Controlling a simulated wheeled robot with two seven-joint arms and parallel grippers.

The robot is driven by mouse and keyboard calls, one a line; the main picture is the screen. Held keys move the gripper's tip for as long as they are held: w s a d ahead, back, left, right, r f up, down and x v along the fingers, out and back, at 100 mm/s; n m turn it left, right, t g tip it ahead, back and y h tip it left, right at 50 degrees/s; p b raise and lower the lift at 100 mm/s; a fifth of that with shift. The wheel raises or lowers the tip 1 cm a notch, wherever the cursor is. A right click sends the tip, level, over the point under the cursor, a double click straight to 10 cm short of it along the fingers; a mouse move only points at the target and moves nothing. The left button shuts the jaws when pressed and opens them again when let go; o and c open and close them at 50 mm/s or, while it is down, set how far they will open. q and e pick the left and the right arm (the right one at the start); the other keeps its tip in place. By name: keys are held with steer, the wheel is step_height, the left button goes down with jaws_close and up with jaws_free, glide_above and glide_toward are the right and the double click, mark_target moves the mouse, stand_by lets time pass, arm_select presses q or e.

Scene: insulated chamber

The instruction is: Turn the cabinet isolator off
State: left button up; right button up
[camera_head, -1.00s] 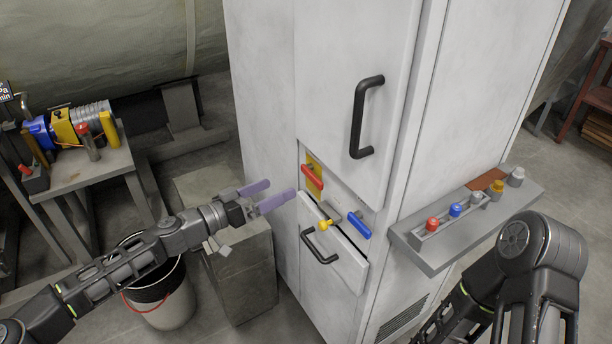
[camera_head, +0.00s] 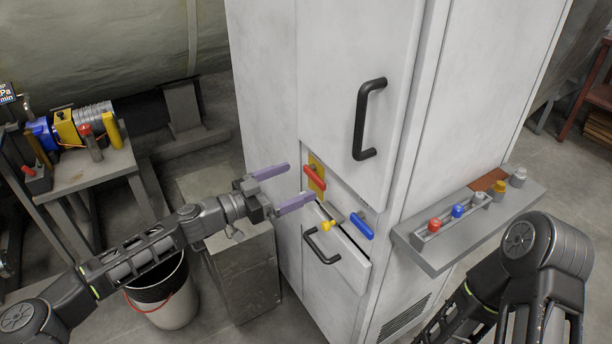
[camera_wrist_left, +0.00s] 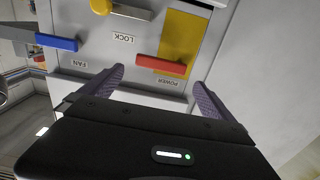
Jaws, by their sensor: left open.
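The cabinet (camera_head: 265,90) is tall and white. A red handle (camera_head: 315,177) sits on a yellow plate (camera_head: 317,161) on its front; in the left wrist view the red handle (camera_wrist_left: 160,64) has the label POWER beside it. The handle lies slanted in the head view and about level in the wrist view. My left gripper (camera_head: 298,183) is open and empty, its purple fingers pointing at the red handle from the left. In the wrist view the handle shows between and beyond the fingertips (camera_wrist_left: 159,79), seemingly apart from them. My right gripper is not in view.
Below the red handle are a yellow knob (camera_head: 327,225), labelled LOCK, a blue handle (camera_head: 361,227), labelled FAN, and a black drawer handle (camera_head: 320,248). A shelf with coloured knobs (camera_head: 430,258) juts out at right. A grey block (camera_head: 245,275) and bucket (camera_head: 170,308) stand at lower left.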

mark_target(312, 175)
arm_select(q)
steer(key=x, duration=0.4)
steer(key=shift+d, duration=0.1)
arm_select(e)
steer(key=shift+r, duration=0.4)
arm_select(q)
steer(key=shift+c, duration=0.6)
